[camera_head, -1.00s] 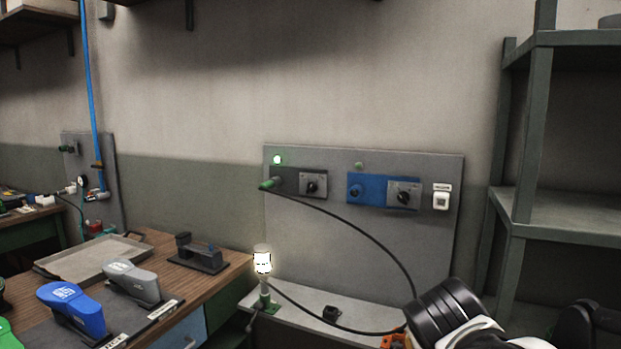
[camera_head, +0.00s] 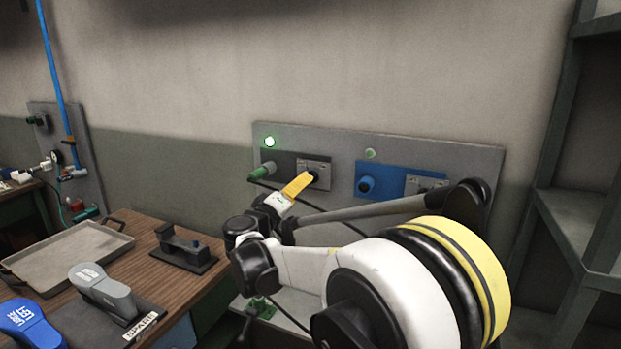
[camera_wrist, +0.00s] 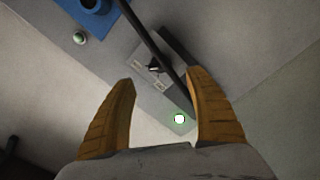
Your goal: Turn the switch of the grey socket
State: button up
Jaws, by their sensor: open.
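The grey socket (camera_head: 285,160) is on the wall panel, with a green plug (camera_head: 261,171) in it and a cable leading off. Its switch plate (camera_head: 317,165) is at its right; my gripper hides most of the knob. In the wrist view, the gripper (camera_wrist: 162,76) holds nothing. I cannot tell whether a finger touches the knob.
A lit green lamp (camera_head: 269,141) is above the grey socket. A blue socket (camera_head: 367,185) with an unlit lamp (camera_head: 370,154) sits to the right, its switch partly behind my arm. A wooden table (camera_head: 150,276) with a tray (camera_head: 66,258) is at left, shelving (camera_head: 585,235) at right.

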jog(key=b+x, duration=0.1)
jog(key=x, duration=0.7)
jog(key=shift+w+d+f, duration=0.1)
jog(key=shift+w+d, duration=0.05)
jog(key=shift+w, duration=0.1)
jog(key=shift+c, duration=0.6)
jog(key=c, duration=1.1)
